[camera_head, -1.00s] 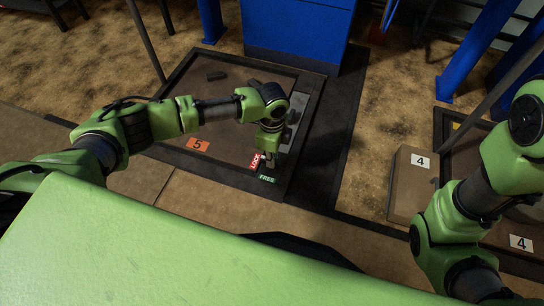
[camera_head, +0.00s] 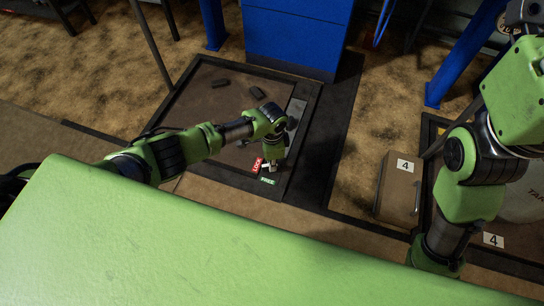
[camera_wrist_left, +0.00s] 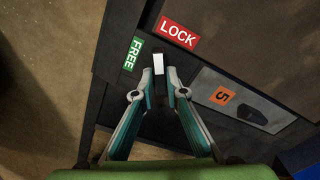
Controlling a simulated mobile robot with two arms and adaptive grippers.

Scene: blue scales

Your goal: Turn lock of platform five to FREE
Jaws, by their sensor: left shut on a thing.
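Platform five (camera_head: 205,105) is a brown plate in a dark frame. Its red LOCK label (camera_head: 257,164) and green FREE label (camera_head: 268,181) sit at its near right corner. In the left wrist view, the LOCK label (camera_wrist_left: 178,32) is right of the FREE label (camera_wrist_left: 132,54). A pale lock handle (camera_wrist_left: 158,63) stands between them, close to the FREE label. My left gripper (camera_head: 271,164) is at this corner, its fingertips (camera_wrist_left: 166,76) shut on the handle. The handle's base is hidden. My right gripper is out of view.
The orange 5 label (camera_wrist_left: 222,96) shows in the left wrist view. Dark blocks (camera_head: 257,92) lie on the platform. A blue cabinet (camera_head: 296,36) stands behind. A brown box marked 4 (camera_head: 398,190) is at right, near my right arm.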

